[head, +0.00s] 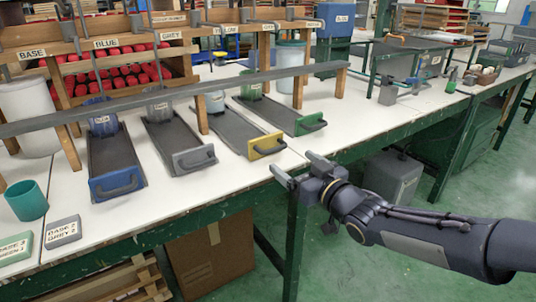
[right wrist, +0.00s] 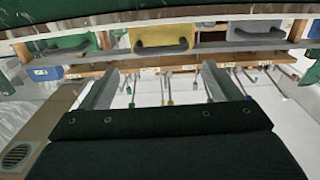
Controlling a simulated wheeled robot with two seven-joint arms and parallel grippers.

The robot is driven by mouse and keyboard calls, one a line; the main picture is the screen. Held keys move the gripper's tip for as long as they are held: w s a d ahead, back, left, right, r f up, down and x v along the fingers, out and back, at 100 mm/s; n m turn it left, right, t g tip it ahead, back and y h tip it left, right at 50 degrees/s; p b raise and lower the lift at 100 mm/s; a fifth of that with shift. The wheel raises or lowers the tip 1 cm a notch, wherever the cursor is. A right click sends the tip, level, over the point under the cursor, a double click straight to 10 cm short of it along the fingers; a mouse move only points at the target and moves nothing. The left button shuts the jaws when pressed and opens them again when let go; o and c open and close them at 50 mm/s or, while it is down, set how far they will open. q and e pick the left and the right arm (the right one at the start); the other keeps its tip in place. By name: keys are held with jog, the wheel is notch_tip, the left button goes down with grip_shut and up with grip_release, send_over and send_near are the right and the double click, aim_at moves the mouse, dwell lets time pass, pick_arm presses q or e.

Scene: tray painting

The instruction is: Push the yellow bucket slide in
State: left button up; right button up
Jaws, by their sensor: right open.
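The yellow bucket slide is a dark grey tray with a yellow front (head: 267,146) and a dark handle. It sticks out from under the long grey rail toward the table's front edge. A pale bucket (head: 216,102) stands at its back end. The yellow front also shows in the right wrist view (right wrist: 145,37), beyond my fingers. My right gripper (head: 298,167) is open and empty, in front of the yellow front and apart from it. Its two fingers also show in the right wrist view (right wrist: 160,72). My left gripper is not in view.
The green slide (head: 310,124) is out at right, the grey slide (head: 194,159) and blue slide (head: 117,184) at left. A teal cup (head: 27,201) and label blocks (head: 63,230) lie front left. Wooden posts carry the rail (head: 150,100) above the slides.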

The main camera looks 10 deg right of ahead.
aim_at(277, 150)
jog(key=b+x, duration=0.1)
jog(key=x, duration=0.6)
